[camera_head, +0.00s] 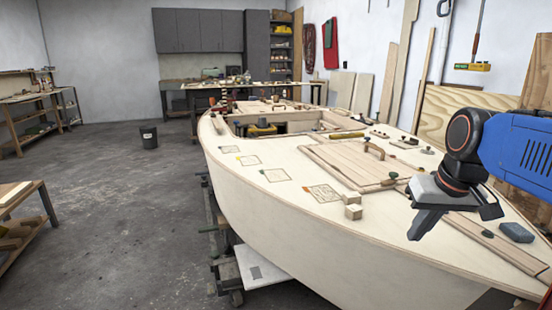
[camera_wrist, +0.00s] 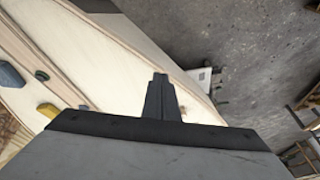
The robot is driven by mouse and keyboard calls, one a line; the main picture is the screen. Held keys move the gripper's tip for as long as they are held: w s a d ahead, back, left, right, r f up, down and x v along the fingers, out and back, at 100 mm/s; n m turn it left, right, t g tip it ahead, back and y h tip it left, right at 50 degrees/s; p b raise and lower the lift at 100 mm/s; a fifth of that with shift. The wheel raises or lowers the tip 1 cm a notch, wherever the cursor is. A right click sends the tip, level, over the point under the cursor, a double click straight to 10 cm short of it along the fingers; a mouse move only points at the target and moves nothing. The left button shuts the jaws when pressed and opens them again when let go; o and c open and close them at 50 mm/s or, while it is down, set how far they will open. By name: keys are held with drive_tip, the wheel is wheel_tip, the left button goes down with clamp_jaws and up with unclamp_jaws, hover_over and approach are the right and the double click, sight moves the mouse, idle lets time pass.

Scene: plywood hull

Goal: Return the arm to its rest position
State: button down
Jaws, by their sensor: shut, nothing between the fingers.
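My gripper (camera_head: 416,234) hangs over the plywood hull's deck (camera_head: 290,205) at the right of the head view, with its dark fingers pointing down and to the left. The blue arm link and black wrist joint behind it are mine. In the wrist view my gripper (camera_wrist: 159,78) has its two fingers together, with nothing between them. The pale hull deck (camera_wrist: 100,60) lies below and to the left there. I cannot tell the exact height of the fingertips above the deck.
Small wooden blocks (camera_head: 353,211) stand near the deck's edge, left of my gripper. A grey-blue block (camera_head: 516,232) lies to its right. A wooden hatch panel (camera_head: 345,163) with a handle lies behind it. The concrete floor (camera_head: 120,230) at left has wide free room.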

drive_tip(key=s+a+f, duration=0.2)
drive_tip(key=s+f, duration=1)
drive_tip(key=shift+f+n+t+h, duration=0.3)
drive_tip(key=shift+f, duration=0.1)
drive_tip(key=shift+s, duration=0.1)
